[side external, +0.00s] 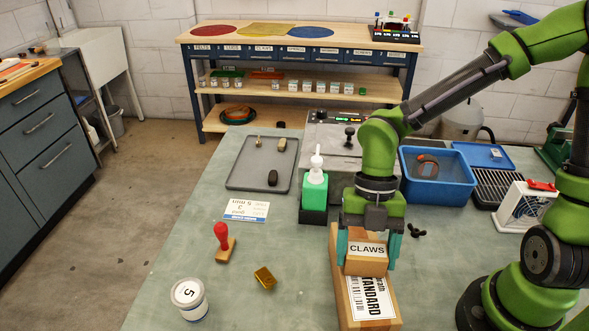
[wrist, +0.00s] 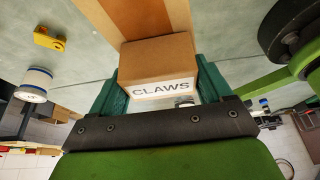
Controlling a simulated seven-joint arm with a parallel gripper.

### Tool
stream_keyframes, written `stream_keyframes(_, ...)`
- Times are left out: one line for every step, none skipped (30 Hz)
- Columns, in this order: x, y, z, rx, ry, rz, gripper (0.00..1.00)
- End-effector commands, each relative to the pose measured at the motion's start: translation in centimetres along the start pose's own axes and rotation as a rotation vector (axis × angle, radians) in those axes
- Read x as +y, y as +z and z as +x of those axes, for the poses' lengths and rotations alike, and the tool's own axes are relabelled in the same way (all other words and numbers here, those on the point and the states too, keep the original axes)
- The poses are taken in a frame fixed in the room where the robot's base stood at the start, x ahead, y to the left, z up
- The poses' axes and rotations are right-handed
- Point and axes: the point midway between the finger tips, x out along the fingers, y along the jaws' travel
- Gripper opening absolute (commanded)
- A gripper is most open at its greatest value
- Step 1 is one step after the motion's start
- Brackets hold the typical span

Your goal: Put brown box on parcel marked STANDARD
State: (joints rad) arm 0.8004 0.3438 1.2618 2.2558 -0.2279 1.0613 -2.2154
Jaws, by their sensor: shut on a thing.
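A small brown box (side external: 366,264) with a white label reading CLAWS is between the teal fingers of my gripper (side external: 367,250). My gripper is shut on it. In the wrist view the brown box (wrist: 160,72) sits between both fingers. The longer parcel (side external: 345,300), with a white label (side external: 371,297) reading STANDARD, lies on the bench. The brown box is over the far part of this parcel. I cannot tell whether the box touches the parcel's top or is slightly above it. The parcel (wrist: 140,15) also shows beyond the box in the wrist view.
A green bottle (side external: 314,190) with a white pump stands left of my gripper. A red-handled stamp (side external: 223,240), a yellow block (side external: 264,277) and a white tin (side external: 190,298) are at the left. A blue bin (side external: 437,185) is at the right. The bench between stamp and parcel is mostly clear.

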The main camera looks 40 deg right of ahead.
Motion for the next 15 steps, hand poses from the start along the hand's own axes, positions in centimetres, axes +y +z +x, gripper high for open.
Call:
stream_keyframes(0.01,-0.01,-0.02,0.0,0.0,0.0,0.46)
stream_keyframes(0.01,0.0,-0.02,0.0,0.0,0.0,0.46)
stream_keyframes(0.01,0.01,0.03,0.0,0.0,0.0,0.46)
stream_keyframes(0.01,0.03,0.1,0.001,0.0,0.0,0.46)
stream_keyframes(0.0,0.05,0.19,0.001,0.0,-0.001,0.46)
stream_keyframes(0.0,0.09,0.3,0.001,0.0,0.0,0.46)
stream_keyframes(0.0,0.11,0.25,0.0,0.0,0.0,0.83)
stream_keyframes(0.0,0.11,0.24,0.0,0.0,0.0,0.88)
stream_keyframes(0.0,0.11,0.24,0.0,0.0,0.0,0.94)
stream_keyframes(0.0,0.11,0.23,0.0,0.0,0.0,0.99)
stream_keyframes(0.01,0.11,0.23,0.0,0.0,0.0,1.0)
stream_keyframes(0.0,0.11,0.23,0.0,0.0,0.0,1.0)
stream_keyframes(0.01,0.11,0.23,0.0,0.0,0.0,1.0)
stream_keyframes(0.01,0.11,0.23,0.0,0.0,0.0,1.0)
stream_keyframes(0.01,0.11,0.23,0.0,0.0,0.0,1.0)
